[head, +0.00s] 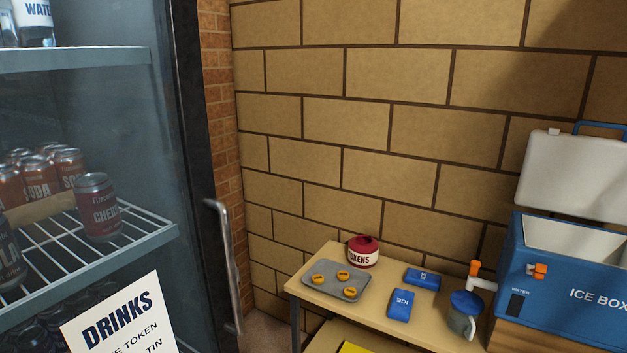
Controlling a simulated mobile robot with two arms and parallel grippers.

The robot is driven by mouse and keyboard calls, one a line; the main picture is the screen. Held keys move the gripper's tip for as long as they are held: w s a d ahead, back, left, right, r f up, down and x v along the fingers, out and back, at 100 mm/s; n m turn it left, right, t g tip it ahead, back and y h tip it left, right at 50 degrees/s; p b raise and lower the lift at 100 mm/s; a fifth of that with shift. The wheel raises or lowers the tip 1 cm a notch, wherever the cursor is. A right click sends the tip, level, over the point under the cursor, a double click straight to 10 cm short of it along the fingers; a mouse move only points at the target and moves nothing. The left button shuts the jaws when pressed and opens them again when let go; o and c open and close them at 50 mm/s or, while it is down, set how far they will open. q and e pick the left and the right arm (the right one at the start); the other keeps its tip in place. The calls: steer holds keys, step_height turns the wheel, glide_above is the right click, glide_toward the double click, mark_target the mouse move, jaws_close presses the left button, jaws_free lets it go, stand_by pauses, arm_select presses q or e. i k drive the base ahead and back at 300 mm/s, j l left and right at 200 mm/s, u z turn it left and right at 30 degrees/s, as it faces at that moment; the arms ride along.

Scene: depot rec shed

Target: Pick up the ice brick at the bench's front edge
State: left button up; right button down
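Two blue ice bricks lie flat on the light wooden bench (297,284) in the head view. One ice brick (400,305), marked ICE, lies nearer the bench's front edge, right of the grey tray. The other ice brick (423,279) lies behind it, toward the wall. Nothing covers either brick. Neither of my grippers shows in the head view.
On the bench stand a grey tray (327,291) with several yellow tokens, a red TOKENS tin (363,252) and a blue-lidded mug (463,315). An open blue ice box (570,285) with a tap stands right. A drinks fridge (190,120) with a handle (226,265) fills the left.

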mark_target(401, 307)
steer(key=i+l+z, duration=0.15)
steer(key=i, duration=0.25)
steer(key=i+l+z, duration=0.15)
steer(key=i, duration=0.3)
